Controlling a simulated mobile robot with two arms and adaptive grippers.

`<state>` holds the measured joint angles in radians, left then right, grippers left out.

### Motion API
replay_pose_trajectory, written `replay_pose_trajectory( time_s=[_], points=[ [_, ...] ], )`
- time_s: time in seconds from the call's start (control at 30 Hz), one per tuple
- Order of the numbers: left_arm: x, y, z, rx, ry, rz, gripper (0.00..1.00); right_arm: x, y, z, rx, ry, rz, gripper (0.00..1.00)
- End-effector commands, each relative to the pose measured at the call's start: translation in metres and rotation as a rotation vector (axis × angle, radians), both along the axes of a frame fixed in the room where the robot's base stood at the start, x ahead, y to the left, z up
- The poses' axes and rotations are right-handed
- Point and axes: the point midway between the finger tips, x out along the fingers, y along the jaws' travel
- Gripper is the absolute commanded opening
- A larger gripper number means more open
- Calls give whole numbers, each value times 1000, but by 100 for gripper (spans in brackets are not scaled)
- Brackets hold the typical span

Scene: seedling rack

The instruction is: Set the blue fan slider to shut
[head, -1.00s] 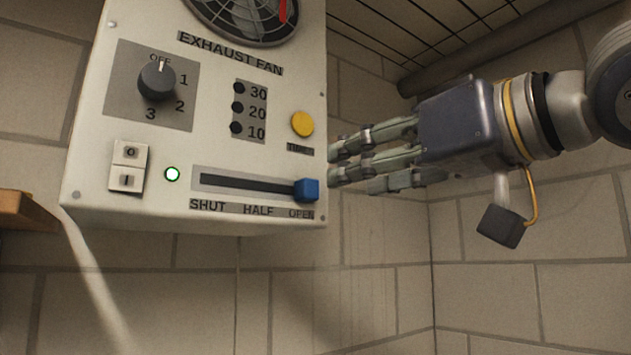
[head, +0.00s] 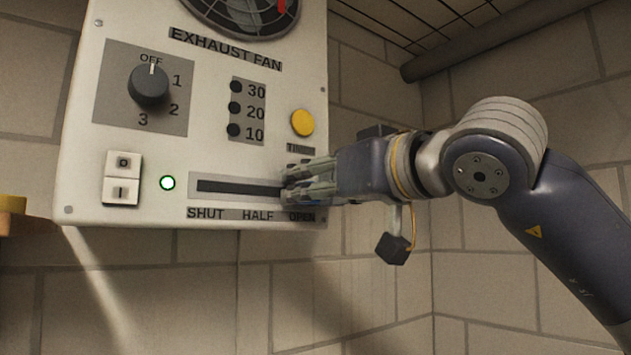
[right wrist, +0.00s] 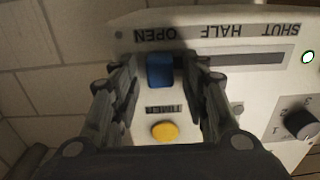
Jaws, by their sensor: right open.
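The blue fan slider (right wrist: 160,71) is at the OPEN end of its dark slot (head: 238,187) on the exhaust fan panel (head: 225,152). In the head view the slider is hidden behind my right gripper (head: 290,186), which comes in from the right. In the right wrist view my right gripper (right wrist: 160,72) is open, with one finger on each side of the slider. I cannot tell whether the fingers touch it. My left gripper is not in view.
A pipe (head: 490,44) runs along the top right. The wall below the panel is clear.

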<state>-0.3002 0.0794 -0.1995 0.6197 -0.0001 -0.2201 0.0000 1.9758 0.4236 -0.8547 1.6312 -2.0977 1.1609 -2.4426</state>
Motion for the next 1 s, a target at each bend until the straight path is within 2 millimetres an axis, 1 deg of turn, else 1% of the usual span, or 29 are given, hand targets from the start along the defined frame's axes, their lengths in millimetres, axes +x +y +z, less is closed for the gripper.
replay_pose_trajectory(
  time_s=[0.1, 0.13, 0.17, 0.2, 0.27, 0.3, 0.47, 0.57, 0.67, 0.9, 1.0],
  points=[
    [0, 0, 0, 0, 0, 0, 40, 0, 0, 0, 0, 0, 0, 42],
    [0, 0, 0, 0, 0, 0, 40, 0, 0, 0, 0, 0, 0, 39],
    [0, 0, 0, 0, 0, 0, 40, 0, 0, 0, 0, 0, 0, 33],
    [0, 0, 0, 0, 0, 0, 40, 0, 0, 0, 0, 0, 0, 24],
    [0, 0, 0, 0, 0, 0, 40, 0, 0, 0, 0, 0, 0, 10],
    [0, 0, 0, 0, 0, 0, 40, 0, 0, 0, 0, 0, 0, 1],
    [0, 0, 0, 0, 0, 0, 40, 0, 0, 0, 0, 0, 0, 0],
    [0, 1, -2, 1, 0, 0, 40, -6, 7, 0, -3, -2, 1, 0],
    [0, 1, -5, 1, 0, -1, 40, -19, 25, 0, -4, -4, 5, 0],
    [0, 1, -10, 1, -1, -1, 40, -60, 81, 0, -5, -5, 5, 0],
    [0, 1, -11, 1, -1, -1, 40, -71, 97, 0, -4, -3, 3, 0]
  ],
)
